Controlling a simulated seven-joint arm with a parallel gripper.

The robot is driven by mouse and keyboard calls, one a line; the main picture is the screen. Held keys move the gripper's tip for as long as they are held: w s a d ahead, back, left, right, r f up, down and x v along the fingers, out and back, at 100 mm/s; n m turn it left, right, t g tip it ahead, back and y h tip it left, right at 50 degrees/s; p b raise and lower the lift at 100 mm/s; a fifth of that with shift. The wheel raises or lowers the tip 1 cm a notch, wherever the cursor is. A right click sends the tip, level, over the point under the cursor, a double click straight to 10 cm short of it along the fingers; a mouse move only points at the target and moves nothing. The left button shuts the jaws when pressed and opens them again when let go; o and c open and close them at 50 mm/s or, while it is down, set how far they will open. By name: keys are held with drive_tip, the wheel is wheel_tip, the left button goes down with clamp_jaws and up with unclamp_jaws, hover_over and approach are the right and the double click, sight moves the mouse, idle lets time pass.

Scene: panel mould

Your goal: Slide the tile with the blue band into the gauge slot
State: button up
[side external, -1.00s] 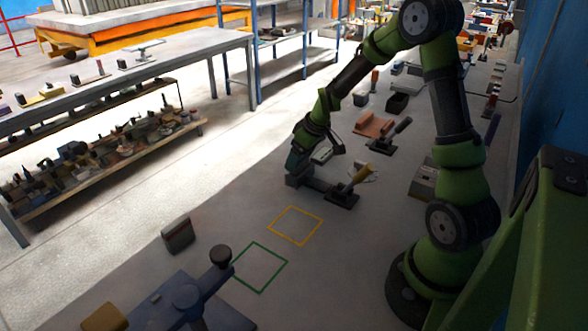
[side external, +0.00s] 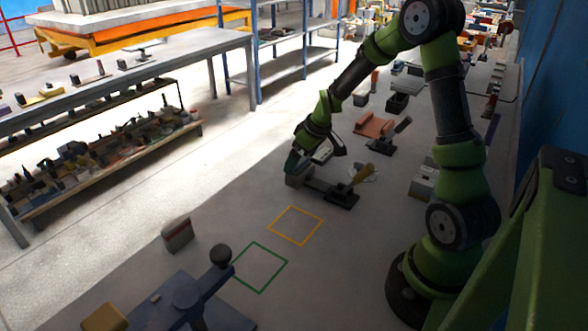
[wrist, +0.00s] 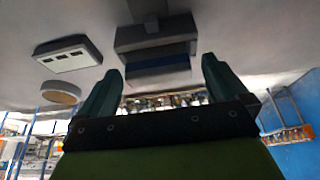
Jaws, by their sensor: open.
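My gripper (wrist: 160,88) is open, its two green fingers apart in the wrist view. In the side view my gripper (side external: 296,163) is low, just above a small grey block at the left end of a dark fixture (side external: 318,186). In the wrist view a dark grey block with a blue band (wrist: 158,54) lies ahead of the fingers, in line with the gap between them. It appears to be the banded tile or its holder; I cannot tell which. Nothing is visibly gripped. I cannot make out the gauge slot for certain.
A handled clamp (side external: 345,190) stands right of the gripper. Yellow (side external: 295,242) and green (side external: 260,283) outlines mark bare table in front. A grey block (side external: 177,234) and a blue fixture (side external: 195,305) stand nearer. The wrist view shows a slotted pale box (wrist: 68,58) and a tan disc (wrist: 61,93).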

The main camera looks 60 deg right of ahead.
drive_tip(key=v, duration=1.6)
drive_tip(key=s+a+r+m+t+y, duration=0.1)
drive_tip(key=s+a+r+m, duration=0.1)
drive_tip(key=s+a, duration=0.4)
drive_tip(key=s+a+r+m+t+y, duration=0.1)
drive_tip(key=s+a, duration=0.5)
drive_tip(key=a, duration=0.8)
drive_tip(key=shift+r+m+t, duration=0.4)
drive_tip(key=shift+r+m, duration=0.1)
drive_tip(key=shift+r, duration=0.35)
